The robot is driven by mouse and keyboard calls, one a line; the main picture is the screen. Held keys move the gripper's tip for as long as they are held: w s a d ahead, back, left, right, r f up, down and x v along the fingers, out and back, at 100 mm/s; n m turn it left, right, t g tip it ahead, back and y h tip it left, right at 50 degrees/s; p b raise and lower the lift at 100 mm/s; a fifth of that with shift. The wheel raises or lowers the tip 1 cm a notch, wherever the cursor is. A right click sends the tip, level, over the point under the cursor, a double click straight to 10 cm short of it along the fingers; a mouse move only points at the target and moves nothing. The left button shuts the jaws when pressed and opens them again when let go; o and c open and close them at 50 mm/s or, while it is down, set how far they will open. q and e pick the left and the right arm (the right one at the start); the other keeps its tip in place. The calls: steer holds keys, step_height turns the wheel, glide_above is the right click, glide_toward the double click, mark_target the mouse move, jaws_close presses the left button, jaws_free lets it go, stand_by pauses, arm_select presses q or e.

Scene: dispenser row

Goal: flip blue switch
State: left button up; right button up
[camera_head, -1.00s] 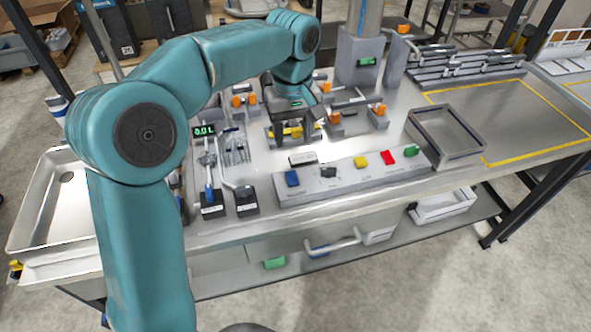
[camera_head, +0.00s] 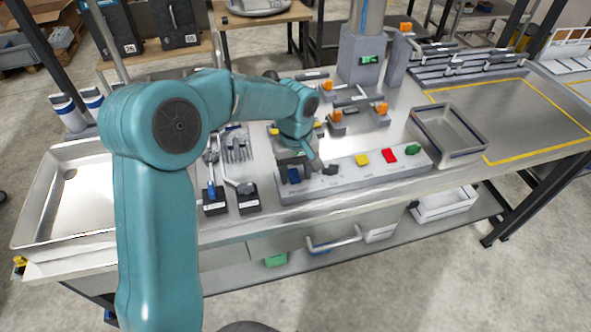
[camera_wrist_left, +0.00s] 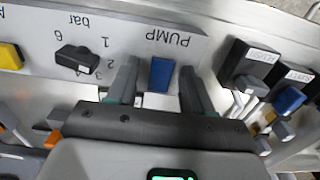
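The blue switch (camera_head: 294,176) sits at the left end of a grey control panel (camera_head: 350,178). In the left wrist view the blue switch (camera_wrist_left: 161,74) stands beside the word PUMP. My left gripper (camera_head: 300,180) is over this end of the panel. In the left wrist view its two fingers (camera_wrist_left: 159,82) are spread apart, one on each side of the switch, with visible gaps. I cannot tell how high the fingertips are above the panel. My right gripper is not in view.
On the panel, a black knob (camera_wrist_left: 76,58), a yellow switch (camera_head: 362,160), a red switch (camera_head: 389,155) and a green switch (camera_head: 413,149) follow to the right. Two black lever boxes (camera_head: 248,198) stand left of the panel. A grey tray (camera_head: 450,132) stands to the right.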

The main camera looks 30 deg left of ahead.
arm_select(q)
steer(key=shift+s+a, duration=0.1)
jaws_close()
steer(key=shift+r+p, duration=0.2)
steer(key=shift+p, duration=0.2)
steer(key=p, duration=0.2)
steer(key=g+h+p, duration=0.1)
steer(key=p, duration=0.1)
steer(key=shift+w+a+r+h, duration=0.2)
steer(key=shift+w+a+h, duration=0.1)
steer(key=shift+f+g+h, duration=0.15)
steer(key=shift+g+h, duration=0.15)
steer(key=shift+g, duration=0.2)
steer(key=shift+o, duration=1)
jaws_free()
